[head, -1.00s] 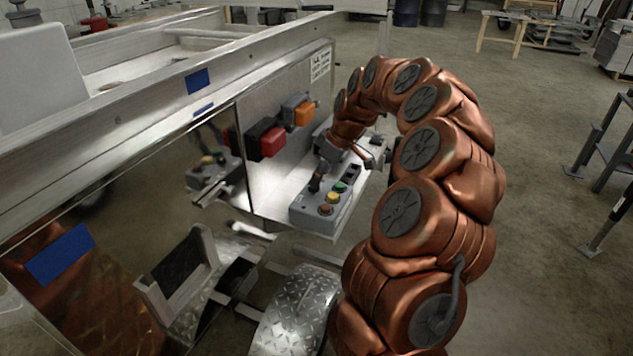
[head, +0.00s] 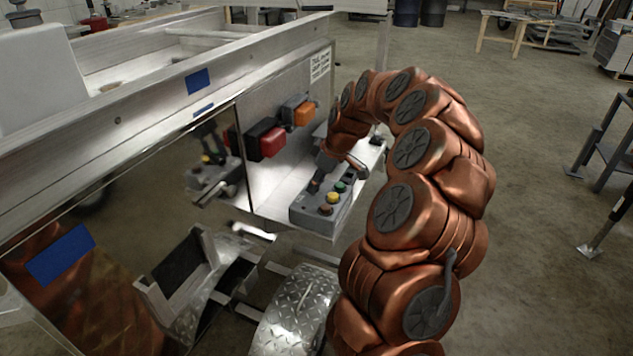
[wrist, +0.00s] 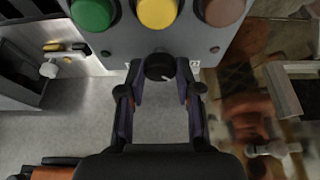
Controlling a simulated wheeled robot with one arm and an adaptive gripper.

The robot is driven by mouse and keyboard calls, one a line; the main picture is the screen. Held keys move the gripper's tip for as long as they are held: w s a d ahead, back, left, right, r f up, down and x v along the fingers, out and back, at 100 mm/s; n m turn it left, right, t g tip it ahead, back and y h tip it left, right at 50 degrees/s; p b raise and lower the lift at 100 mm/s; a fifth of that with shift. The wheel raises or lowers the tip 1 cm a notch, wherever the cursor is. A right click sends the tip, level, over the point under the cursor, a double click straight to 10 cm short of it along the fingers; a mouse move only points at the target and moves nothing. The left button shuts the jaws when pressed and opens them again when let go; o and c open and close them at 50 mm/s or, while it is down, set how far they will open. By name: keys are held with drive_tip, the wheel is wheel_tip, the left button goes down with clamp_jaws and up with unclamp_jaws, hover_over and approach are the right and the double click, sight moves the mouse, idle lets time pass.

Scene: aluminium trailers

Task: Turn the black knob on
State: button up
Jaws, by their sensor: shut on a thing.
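The black knob (wrist: 159,67) sits on the face of a grey control box (head: 331,219); in the wrist view it is between the fingertips of my gripper (wrist: 158,72). The fingers are shut on the knob from both sides. A pale mark shows on the knob's lower right part. In the head view my gripper (head: 317,178) is at the far left end of the box, and it hides the knob there. Green (wrist: 92,11), yellow (wrist: 157,12) and red (wrist: 222,10) buttons line the box beyond the knob in the wrist view.
The box rests on a metal shelf (head: 283,212) fixed to the trailer side. Red (head: 271,142) and orange (head: 304,113) boxes are on the panel behind it. A tread-plate fender (head: 297,310) is in front. Open floor lies to the right.

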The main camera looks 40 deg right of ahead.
clamp_jaws()
drive_tip(key=m+h+b, duration=0.1)
drive_tip(key=m, duration=0.2)
drive_tip(key=shift+s+f+b, duration=0.1)
drive_tip(key=shift+f+b, duration=0.05)
drive_tip(key=shift+b, duration=0.2)
drive_tip(key=m, duration=0.1)
drive_tip(key=m+h+b, duration=0.1)
drive_tip(key=m, duration=0.1)
drive_tip(key=m+h, duration=0.1)
drive_tip(key=m, duration=0.1)
drive_tip(key=shift+a, duration=0.25)
drive_tip(key=m+h, duration=0.1)
drive_tip(key=m, duration=0.1)
drive_tip(key=m+h, duration=0.1)
drive_tip(key=m, duration=0.1)
drive_tip(key=shift+a+r+m+b, duration=0.15)
drive_tip(key=shift+r+m+b, duration=0.05)
drive_tip(key=shift+m+b, duration=0.2)
drive_tip(key=shift+w+a+m+g+h, duration=0.15)
drive_tip(key=shift+m+g+h, duration=0.25)
drive_tip(key=shift+m, duration=0.9)
drive_tip(key=shift+w+m+g+h, duration=0.15)
drive_tip(key=shift+m+g+h, duration=0.2)
drive_tip(key=shift+m, duration=0.95)
